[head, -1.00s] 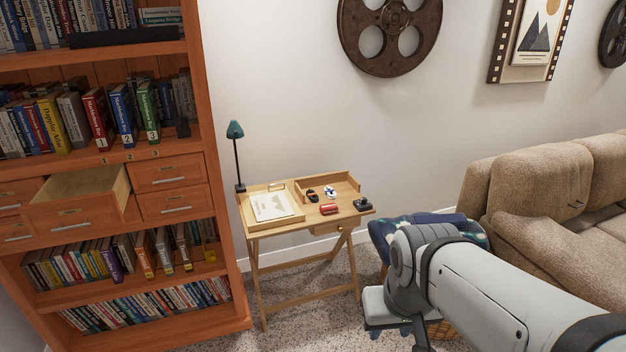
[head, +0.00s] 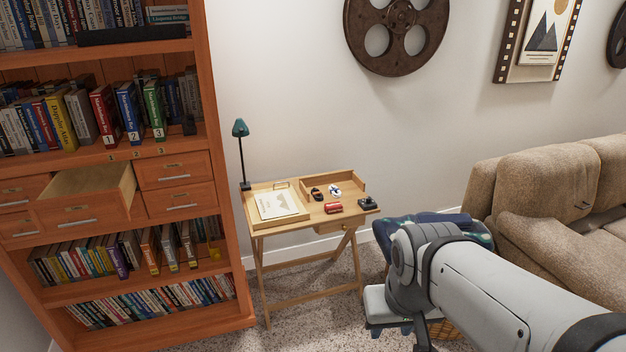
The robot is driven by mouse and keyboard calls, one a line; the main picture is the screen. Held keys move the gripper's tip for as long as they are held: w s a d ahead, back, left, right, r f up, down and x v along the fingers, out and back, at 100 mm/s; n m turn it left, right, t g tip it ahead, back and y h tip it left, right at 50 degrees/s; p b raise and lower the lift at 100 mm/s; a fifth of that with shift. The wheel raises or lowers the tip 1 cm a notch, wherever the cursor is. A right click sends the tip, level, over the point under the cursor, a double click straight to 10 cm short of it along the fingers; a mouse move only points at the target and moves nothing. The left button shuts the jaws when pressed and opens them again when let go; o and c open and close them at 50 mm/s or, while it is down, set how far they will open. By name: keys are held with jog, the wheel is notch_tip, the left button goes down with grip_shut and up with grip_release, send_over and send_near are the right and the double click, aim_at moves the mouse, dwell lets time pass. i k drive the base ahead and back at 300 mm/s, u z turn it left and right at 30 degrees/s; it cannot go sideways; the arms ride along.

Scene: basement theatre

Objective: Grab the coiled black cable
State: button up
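The small wooden desk (head: 330,224) stands against the wall in the middle of the head view. My arm reaches in from the lower right, in front of the sofa and to the right of the desk. The end of my arm (head: 390,312) is low and apart from the desktop; its fingers are not clear.
A red object (head: 333,208), a blue-and-white object (head: 335,190), a papers tray (head: 262,222) and a green lamp (head: 240,129) are on the desk. The bookcase (head: 215,130) at left has one drawer (head: 92,208) pulled out. A sofa (head: 530,190) stands at right. Carpet lies before the desk.

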aim_at(318, 197)
jog(key=z, duration=0.15)
jog(key=i, duration=1.7)
jog(key=u, duration=0.35)
jog(key=i, duration=1)
jog(key=u, duration=0.35)
